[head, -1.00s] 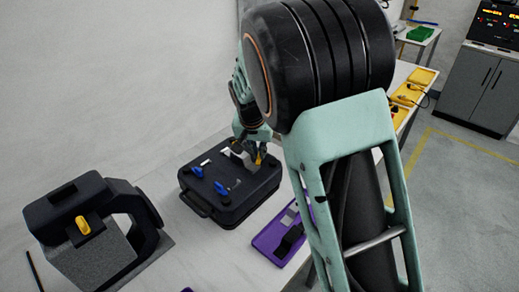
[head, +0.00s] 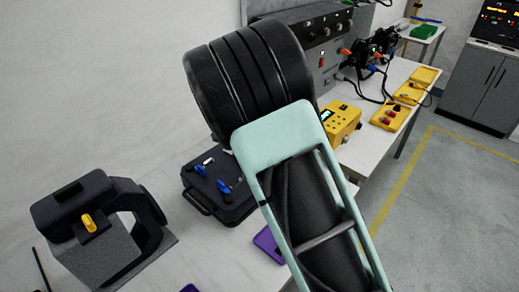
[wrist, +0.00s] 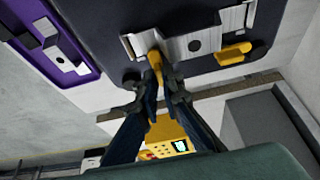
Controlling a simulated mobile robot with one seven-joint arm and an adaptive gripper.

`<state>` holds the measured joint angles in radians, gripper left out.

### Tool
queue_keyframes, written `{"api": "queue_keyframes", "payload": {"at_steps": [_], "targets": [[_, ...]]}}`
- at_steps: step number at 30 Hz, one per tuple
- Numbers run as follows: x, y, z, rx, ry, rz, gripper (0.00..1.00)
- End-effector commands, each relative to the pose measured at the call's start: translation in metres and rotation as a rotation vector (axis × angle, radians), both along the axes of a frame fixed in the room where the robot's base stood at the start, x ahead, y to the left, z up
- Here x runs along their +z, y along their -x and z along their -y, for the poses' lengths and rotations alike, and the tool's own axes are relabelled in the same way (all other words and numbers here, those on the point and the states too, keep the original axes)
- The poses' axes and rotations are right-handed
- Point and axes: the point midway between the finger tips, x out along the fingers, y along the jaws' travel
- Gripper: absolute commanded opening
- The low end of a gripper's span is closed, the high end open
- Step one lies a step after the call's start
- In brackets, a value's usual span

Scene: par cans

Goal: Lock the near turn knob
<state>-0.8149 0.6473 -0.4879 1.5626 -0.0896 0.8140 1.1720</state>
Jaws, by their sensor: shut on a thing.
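A dark case (wrist: 110,22) fills the top of the wrist view, with a metal plate (wrist: 190,42) on it. One yellow turn knob (wrist: 155,62) sits at the plate's left part, its handle pointing toward my gripper. My gripper (wrist: 162,84) is shut on this knob's end. A second yellow turn knob (wrist: 233,53) lies sideways at the plate's right part, apart from the fingers. In the head view the case (head: 225,207) shows blue knobs (head: 223,186); my arm hides my gripper and the yellow knobs there.
A purple tray (wrist: 58,62) with grey and black pieces lies beside the case. A black and grey device with a yellow lever (head: 88,222) stands at left. A yellow box with a display (head: 341,122) and a control panel (head: 315,45) stand farther along the bench.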

Motion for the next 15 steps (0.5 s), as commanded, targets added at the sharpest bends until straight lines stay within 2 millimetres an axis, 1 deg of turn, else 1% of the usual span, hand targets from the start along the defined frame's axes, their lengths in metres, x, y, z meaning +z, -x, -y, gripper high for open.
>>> {"api": "queue_keyframes", "payload": {"at_steps": [10,11,12,15], "targets": [[0.0003,-0.0001,-0.0005,-0.003,-0.003,0.001,0.0],[0.0002,-0.0002,-0.0005,-0.003,-0.003,0.001,0.1],[0.0002,-0.0002,-0.0005,-0.003,-0.003,0.001,0.14],[0.0001,-0.0001,-0.0004,-0.002,-0.002,0.001,0.14]]}}
